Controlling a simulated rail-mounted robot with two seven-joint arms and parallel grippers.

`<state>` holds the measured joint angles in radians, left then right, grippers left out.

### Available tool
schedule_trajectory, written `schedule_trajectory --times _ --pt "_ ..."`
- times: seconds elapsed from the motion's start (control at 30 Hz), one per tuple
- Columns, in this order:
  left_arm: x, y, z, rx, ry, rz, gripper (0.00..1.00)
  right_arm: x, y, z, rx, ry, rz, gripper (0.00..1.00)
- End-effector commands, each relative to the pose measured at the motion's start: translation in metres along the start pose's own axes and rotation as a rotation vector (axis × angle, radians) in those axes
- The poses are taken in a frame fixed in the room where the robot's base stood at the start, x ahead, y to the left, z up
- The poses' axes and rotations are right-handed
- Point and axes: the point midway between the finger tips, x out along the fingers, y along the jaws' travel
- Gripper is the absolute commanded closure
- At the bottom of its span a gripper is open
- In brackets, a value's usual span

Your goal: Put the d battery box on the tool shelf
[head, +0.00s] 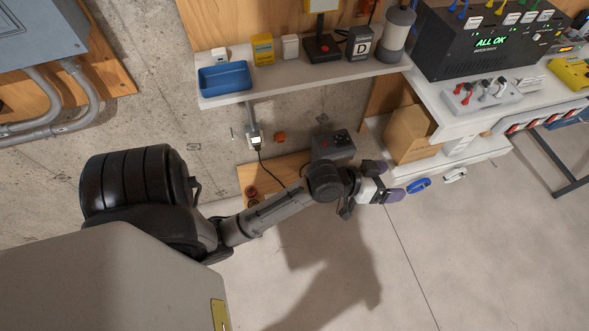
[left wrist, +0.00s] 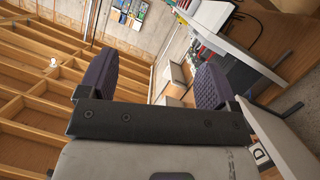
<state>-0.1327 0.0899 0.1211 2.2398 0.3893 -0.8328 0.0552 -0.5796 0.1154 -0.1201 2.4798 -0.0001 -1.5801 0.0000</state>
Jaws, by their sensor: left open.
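The D battery box (head: 360,45), dark grey with a white label reading D, stands upright on a white wall shelf (head: 290,76). Its D label (left wrist: 259,155) also shows at the lower right of the left wrist view. I cannot tell for sure whether this wall shelf is the tool shelf; no label shows. My left gripper (head: 386,181) is open and empty, low in front of the bench, well below the shelf and apart from the box. Its purple-padded fingers (left wrist: 155,82) are spread in the left wrist view. My right gripper is not in view.
The shelf also holds a blue tray (head: 225,77), a yellow box (head: 263,49), a red-and-black joystick-like device (head: 323,47) and a grey cylinder (head: 397,32). A black ALL OK unit (head: 485,40) stands on the bench. Blue (head: 418,186) and white handles are near my left gripper.

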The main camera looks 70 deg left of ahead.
Motion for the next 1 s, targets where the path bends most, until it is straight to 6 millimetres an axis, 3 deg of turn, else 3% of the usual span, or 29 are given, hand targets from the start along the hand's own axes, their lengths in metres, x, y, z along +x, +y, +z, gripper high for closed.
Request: schedule_trajectory --times 0.03,0.1,0.2,0.33,0.43,0.57,1.0 --pt "-0.019 0.007 0.042 0.052 -0.150 -0.019 0.16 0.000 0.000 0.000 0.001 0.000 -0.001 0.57" --pt "-0.048 0.013 0.091 0.117 -0.345 -0.049 0.16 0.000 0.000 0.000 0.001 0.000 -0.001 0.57" --pt "-0.092 0.019 0.143 0.191 -0.580 -0.087 0.16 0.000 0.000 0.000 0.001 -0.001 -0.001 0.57" --pt "-0.143 0.023 0.183 0.253 -0.803 -0.127 0.16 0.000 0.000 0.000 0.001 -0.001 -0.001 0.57" --pt "-0.170 0.025 0.199 0.280 -0.909 -0.148 0.16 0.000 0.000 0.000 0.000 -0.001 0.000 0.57" --pt "-0.188 0.026 0.207 0.297 -0.975 -0.161 0.16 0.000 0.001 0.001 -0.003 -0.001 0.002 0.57" --pt "-0.190 0.026 0.209 0.299 -0.987 -0.164 0.16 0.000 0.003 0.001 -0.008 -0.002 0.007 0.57"
